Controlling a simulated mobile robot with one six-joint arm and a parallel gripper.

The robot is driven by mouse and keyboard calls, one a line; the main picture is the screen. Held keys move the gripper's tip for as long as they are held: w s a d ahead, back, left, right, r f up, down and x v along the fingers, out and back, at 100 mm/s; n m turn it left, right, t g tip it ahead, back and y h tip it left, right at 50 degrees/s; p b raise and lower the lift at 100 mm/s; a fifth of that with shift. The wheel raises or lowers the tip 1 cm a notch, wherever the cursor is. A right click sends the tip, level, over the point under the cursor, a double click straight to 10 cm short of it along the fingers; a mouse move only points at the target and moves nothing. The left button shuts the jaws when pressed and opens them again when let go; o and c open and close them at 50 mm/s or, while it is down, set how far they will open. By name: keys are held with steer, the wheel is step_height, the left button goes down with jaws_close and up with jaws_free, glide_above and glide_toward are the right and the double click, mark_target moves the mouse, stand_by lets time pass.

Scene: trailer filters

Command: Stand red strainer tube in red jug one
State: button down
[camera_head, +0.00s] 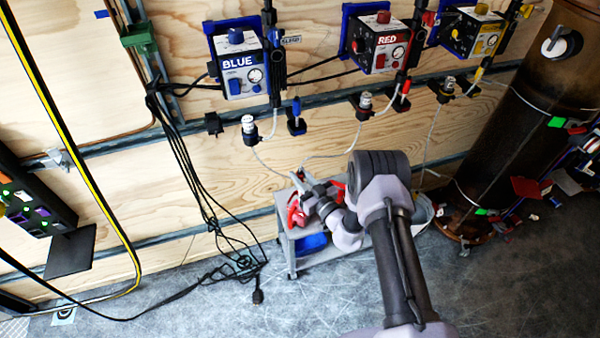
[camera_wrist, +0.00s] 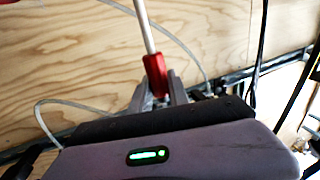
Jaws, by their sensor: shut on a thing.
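In the wrist view, my gripper (camera_wrist: 160,88) is shut on the red end of the strainer tube (camera_wrist: 155,76). A straight white tube rises from that red end to the top of the picture. In the head view, my gripper (camera_head: 303,183) is over a small grey cart near the wall, and the strainer tube is too small to make out surely. Red parts (camera_head: 294,213) show at the cart's left end, beside my gripper; I cannot tell whether they are a red jug. My arm hides much of the cart top.
The grey cart (camera_head: 305,262) has a blue item (camera_head: 310,243) on its lower shelf. Blue, red (camera_head: 380,42) and yellow control boxes hang on the wood wall. Thin clear hoses hang near my gripper. A rusty cylinder (camera_head: 510,120) stands right. Black cables (camera_head: 235,265) lie on the floor left.

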steer(key=shift+f, duration=1.3)
stand_by(0.4)
steer(key=c, duration=1.2)
jaws_free()
steer(key=shift+o, duration=0.2)
steer(key=p+v, duration=0.6)
steer(key=v, duration=1.1)
steer(key=shift+s, duration=0.2)
steer(key=shift+d, duration=0.1)
